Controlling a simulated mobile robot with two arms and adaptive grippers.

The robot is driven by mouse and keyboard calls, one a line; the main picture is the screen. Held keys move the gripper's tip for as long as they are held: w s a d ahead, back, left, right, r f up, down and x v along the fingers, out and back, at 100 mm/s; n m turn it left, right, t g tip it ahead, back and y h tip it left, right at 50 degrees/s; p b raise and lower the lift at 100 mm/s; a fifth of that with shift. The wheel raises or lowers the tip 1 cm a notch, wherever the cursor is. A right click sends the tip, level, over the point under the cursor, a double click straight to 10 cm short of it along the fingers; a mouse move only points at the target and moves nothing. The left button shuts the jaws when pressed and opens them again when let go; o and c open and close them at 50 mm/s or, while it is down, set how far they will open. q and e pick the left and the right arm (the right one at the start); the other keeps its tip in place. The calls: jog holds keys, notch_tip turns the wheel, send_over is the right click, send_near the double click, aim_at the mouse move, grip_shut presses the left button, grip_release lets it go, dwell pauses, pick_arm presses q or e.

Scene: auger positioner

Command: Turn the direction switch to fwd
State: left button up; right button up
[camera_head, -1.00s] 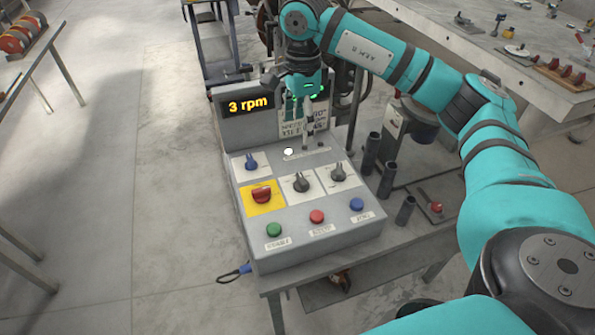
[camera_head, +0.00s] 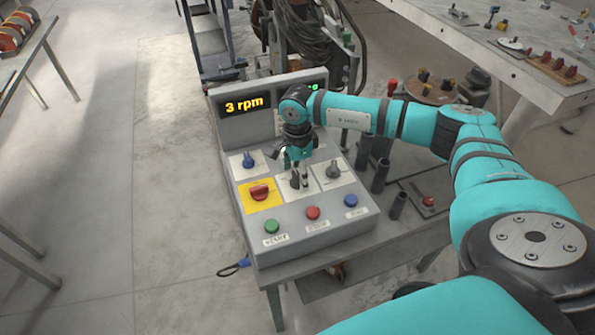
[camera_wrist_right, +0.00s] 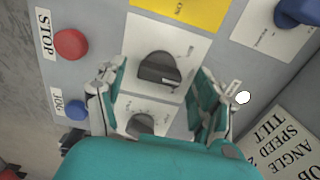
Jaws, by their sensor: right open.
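The control box (camera_head: 280,238) carries several knobs. A black knob (camera_wrist_right: 158,70) on a white plate sits between the fingers of my right gripper in the wrist view; its label is too small to read for sure, so I cannot confirm it is the direction switch. My right gripper (camera_head: 297,183) is open, pointing down over this knob, one finger on each side, with no clear contact. In the head view the gripper partly hides the knob. A second black knob (camera_head: 333,169) is beside it to the right. My left gripper is not in view.
A red knob (camera_head: 260,192) on a yellow plate and a blue knob (camera_head: 248,160) are to the left. Green (camera_head: 271,226), red (camera_head: 312,213) and blue (camera_head: 351,200) buttons line the front. The display (camera_head: 244,104) reads 3 rpm. Dark tubes (camera_head: 380,176) stand to the right.

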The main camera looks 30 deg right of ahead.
jog(key=shift+f, duration=0.3)
jog(key=c, duration=1.2)
jog(key=shift+o, duration=0.2)
jog(key=shift+m, duration=0.3)
jog(key=m+b, duration=0.2)
jog(key=m, duration=0.1)
jog(key=m+b, duration=0.1)
jog(key=m, duration=0.4)
jog(key=shift+b, duration=0.35)
jog(key=shift+r+m, duration=0.1)
jog(key=shift+m, duration=0.3)
